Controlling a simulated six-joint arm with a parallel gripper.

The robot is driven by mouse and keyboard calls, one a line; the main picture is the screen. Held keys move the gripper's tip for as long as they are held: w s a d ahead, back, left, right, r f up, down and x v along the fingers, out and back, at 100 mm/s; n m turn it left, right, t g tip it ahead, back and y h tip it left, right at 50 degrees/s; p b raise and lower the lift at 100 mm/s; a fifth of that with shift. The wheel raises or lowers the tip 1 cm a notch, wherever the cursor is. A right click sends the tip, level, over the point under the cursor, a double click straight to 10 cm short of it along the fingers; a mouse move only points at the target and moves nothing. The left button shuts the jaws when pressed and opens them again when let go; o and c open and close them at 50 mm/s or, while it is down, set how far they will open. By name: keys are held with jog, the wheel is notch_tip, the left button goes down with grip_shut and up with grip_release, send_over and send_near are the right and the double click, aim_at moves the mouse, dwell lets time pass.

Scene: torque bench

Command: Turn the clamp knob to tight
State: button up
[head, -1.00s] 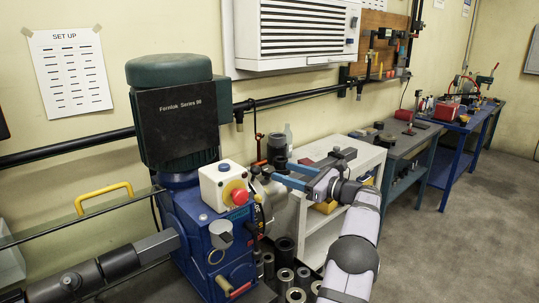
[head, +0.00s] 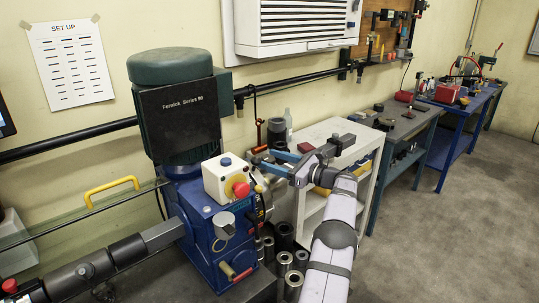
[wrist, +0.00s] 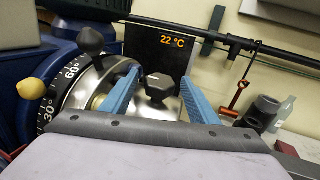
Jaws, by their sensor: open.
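The clamp knob (wrist: 160,86) is a dark, lobed knob on a shiny metal housing in the wrist view. It appears between the two blue fingers of my gripper (wrist: 159,76). The fingers are spread apart with a visible gap on each side of the knob, and nothing is held. How far the knob lies beyond the fingertips is hard to tell. In the head view my gripper (head: 264,158) points at the right side of the blue machine (head: 207,228). The knob cannot be made out there.
Metal cylinders (head: 284,263) stand below my arm.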

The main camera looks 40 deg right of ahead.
jog(key=shift+w+a, duration=0.15)
jog(key=shift+w, duration=0.35)
jog(key=c, duration=1.1)
jog(key=shift+o, duration=0.2)
